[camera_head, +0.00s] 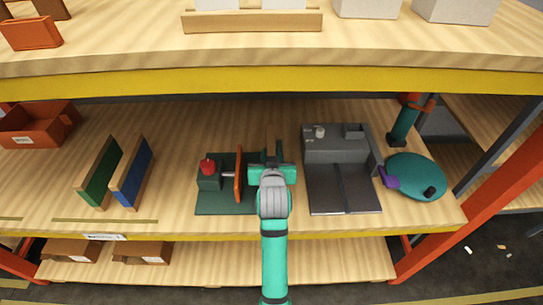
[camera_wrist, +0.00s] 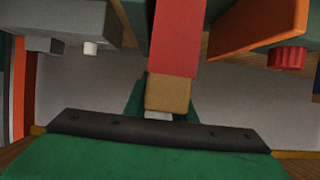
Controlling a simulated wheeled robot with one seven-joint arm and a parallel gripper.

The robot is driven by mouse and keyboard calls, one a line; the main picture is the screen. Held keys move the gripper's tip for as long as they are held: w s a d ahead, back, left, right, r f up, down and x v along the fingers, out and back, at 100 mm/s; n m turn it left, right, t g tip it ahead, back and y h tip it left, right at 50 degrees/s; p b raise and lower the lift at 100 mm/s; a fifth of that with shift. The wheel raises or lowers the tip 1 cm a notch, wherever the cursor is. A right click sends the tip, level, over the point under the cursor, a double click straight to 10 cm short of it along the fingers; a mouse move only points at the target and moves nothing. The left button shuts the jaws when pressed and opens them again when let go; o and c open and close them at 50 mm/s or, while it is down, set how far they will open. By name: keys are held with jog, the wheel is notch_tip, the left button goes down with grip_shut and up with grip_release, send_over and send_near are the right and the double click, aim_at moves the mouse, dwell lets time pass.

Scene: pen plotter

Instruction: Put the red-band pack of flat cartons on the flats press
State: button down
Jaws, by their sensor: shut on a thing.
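My gripper (camera_head: 271,165) is at mid-shelf, between the flats press and a grey machine. In the wrist view, my gripper (camera_wrist: 174,30) is shut on the red-band pack (camera_wrist: 170,50), a narrow red block with a brown cardboard end. In the head view the pack is hidden or too small to make out behind my gripper. The flats press (camera_head: 213,208) stands just left of my gripper, with a green base, an upright orange plate and a red knob. The plate and knob (camera_wrist: 287,58) show at the upper right in the wrist view. Contact between pack and press cannot be told.
The grey machine (camera_head: 340,150) stands close on the right, with a teal rounded object (camera_head: 415,177) beyond it. Upright green (camera_head: 100,175) and blue (camera_head: 132,175) boards stand at left. The upper shelf's yellow edge (camera_head: 200,86) overhangs the back.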

jog(key=shift+d+f, duration=0.1)
jog(key=shift+f, duration=0.2)
jog(key=shift+w, duration=0.1)
jog(key=c, duration=1.5)
grip_release()
jog(key=shift+f, duration=0.15)
